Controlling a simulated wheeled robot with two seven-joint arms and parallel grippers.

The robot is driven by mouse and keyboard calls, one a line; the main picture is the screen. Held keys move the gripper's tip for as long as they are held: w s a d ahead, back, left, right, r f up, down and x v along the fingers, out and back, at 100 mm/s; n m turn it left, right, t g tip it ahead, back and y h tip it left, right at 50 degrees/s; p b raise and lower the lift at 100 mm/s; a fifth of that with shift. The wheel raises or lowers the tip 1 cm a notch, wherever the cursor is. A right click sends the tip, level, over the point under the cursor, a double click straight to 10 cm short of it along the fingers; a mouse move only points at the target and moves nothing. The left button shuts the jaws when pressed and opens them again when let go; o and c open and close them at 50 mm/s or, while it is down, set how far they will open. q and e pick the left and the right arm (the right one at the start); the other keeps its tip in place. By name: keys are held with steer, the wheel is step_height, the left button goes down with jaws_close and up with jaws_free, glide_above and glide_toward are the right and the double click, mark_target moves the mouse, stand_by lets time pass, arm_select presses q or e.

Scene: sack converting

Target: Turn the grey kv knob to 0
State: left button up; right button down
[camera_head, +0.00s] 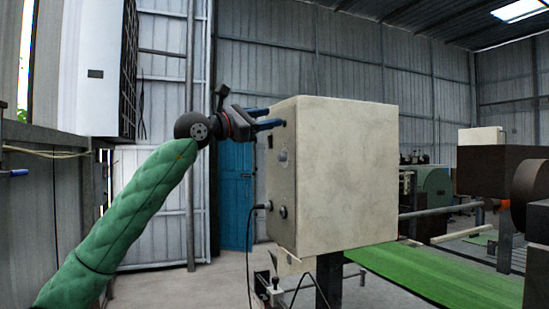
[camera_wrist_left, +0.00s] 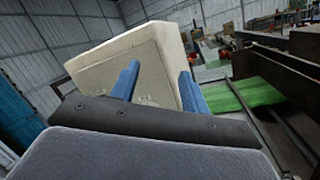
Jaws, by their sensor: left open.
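A beige control box (camera_head: 345,165) stands right of centre in the head view, its narrow panel face turned left. A small grey knob (camera_head: 283,155) sits on the upper part of that panel. Two more small fittings (camera_head: 283,211) are lower down. I cannot read any markings, so which one is the kv knob and where it points is unclear. My left gripper (camera_head: 275,117) is open, its blue fingers at the panel's top edge, above the grey knob. Contact cannot be told. In the left wrist view the box (camera_wrist_left: 110,55) lies beyond the spread fingers (camera_wrist_left: 158,87).
A black cable runs down from the panel's lower part. A green belt (camera_head: 430,280) extends right of the box, with dark machinery (camera_head: 485,170) beyond. A blue door (camera_head: 235,195) is in the back wall. The floor left of the box looks clear.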

mark_target(279, 158)
arm_select(q)
steer(key=w+a+f+m+y, duration=0.2)
steer(key=w+a+f+y, duration=0.15)
steer(key=f+y, duration=0.4)
steer(key=shift+h, duration=0.35)
steer(key=p+x, duration=0.2)
steer(key=x, duration=0.2)
steer(key=p+x, duration=0.1)
steer(key=x, duration=0.3)
steer(key=shift+d+f+p, duration=0.15)
steer(key=shift+f+p, duration=0.1)
steer(key=shift+p, duration=0.1)
arm_select(e)
step_height(279, 158, down, 10)
steer(key=s+d, duration=0.2)
steer(key=shift+s+d+h, duration=0.2)
steer(key=shift+s+h, duration=0.1)
steer(key=shift+s, duration=0.1)
arm_select(q)
steer(key=shift+c, duration=0.3)
arm_select(e)
steer(key=shift+r, duration=0.1)
arm_select(q)
steer(key=c, duration=0.9)
